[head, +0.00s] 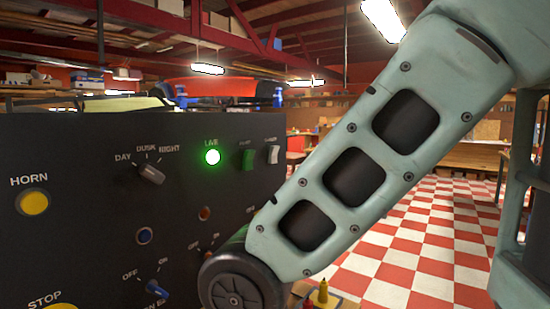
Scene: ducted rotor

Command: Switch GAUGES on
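A dark control panel (90,190) fills the left of the head view. No label that reads GAUGES can be made out. Another OFF/ON control (208,254) beside my arm is mostly hidden. My pale green arm crosses in front of the panel's lower right. My gripper is out of view.
The panel also has a yellow HORN button (33,202), a DAY/DUSK/NIGHT knob (150,173), a lit green LIVE lamp (213,157) and a yellow STOP button (57,306). A yellow-tipped item (323,292) stands below my arm. Red-and-white checkered floor (420,240) lies open at right.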

